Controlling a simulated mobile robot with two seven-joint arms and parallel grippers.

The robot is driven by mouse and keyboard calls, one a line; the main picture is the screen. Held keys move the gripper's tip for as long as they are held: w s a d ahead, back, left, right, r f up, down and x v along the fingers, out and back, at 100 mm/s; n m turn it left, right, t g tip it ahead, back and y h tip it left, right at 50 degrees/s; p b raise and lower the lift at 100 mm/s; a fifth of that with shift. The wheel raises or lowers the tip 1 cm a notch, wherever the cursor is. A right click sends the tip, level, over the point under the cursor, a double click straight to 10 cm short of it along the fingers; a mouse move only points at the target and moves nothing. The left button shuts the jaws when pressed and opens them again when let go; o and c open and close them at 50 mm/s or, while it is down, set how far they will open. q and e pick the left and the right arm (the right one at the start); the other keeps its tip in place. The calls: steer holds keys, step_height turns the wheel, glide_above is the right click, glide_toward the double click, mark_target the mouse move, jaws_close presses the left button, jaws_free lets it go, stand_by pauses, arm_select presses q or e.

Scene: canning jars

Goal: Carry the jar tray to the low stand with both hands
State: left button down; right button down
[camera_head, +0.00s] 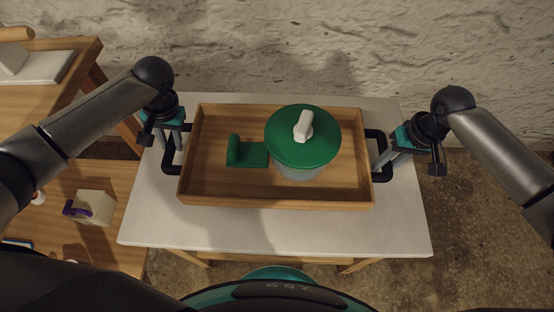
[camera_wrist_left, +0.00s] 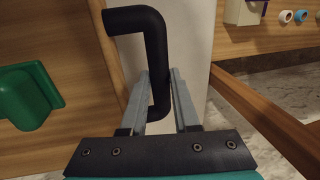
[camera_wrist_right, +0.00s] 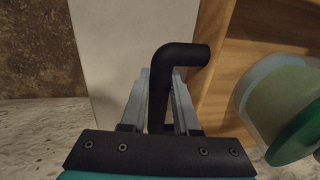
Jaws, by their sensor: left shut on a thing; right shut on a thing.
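The jar tray (camera_head: 225,193) is a wooden tray with a black handle at each end, over a white-topped stand (camera_head: 275,232). In it are a jar with a green lid (camera_head: 290,150) and white knob, and a green L-shaped piece (camera_head: 250,155) to its left. My left gripper (camera_head: 172,142) is shut on the left handle (camera_wrist_left: 150,25), which passes between its fingers in the left wrist view (camera_wrist_left: 160,95). My right gripper (camera_head: 385,160) is shut on the right handle (camera_wrist_right: 185,55), also seen in the right wrist view (camera_wrist_right: 160,100). Whether the tray touches the top is unclear.
A wooden table (camera_head: 110,245) at the left bears a cream box with a purple handle (camera_head: 93,208) and small items. A wooden shelf unit (camera_head: 85,65) stands at the upper left. A stone wall (camera_head: 330,40) runs behind. Bare floor (camera_head: 485,240) lies at the right.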

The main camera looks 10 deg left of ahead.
arm_select(q)
steer(key=shift+a+f+b, duration=0.1)
steer(key=shift+f+b, duration=0.2)
steer(key=shift+f, duration=0.1)
arm_select(e)
steer(key=shift+f, duration=0.35)
arm_select(q)
steer(key=c, duration=0.7)
jaws_free()
arm_select(e)
steer(key=c, duration=0.7)
jaws_free()
arm_select(q)
steer(key=shift+o, duration=0.2)
arm_select(e)
steer(key=shift+o, duration=0.2)
steer(key=shift+r, duration=0.1)
arm_select(q)
step_height(320, 180, up, 12)
steer(key=d, duration=0.2)
steer(key=shift+d, duration=0.25)
arm_select(e)
step_height(320, 180, up, 12)
steer(key=d, duration=0.2)
steer(key=shift+d, duration=0.2)
steer(key=shift+f, duration=0.2)
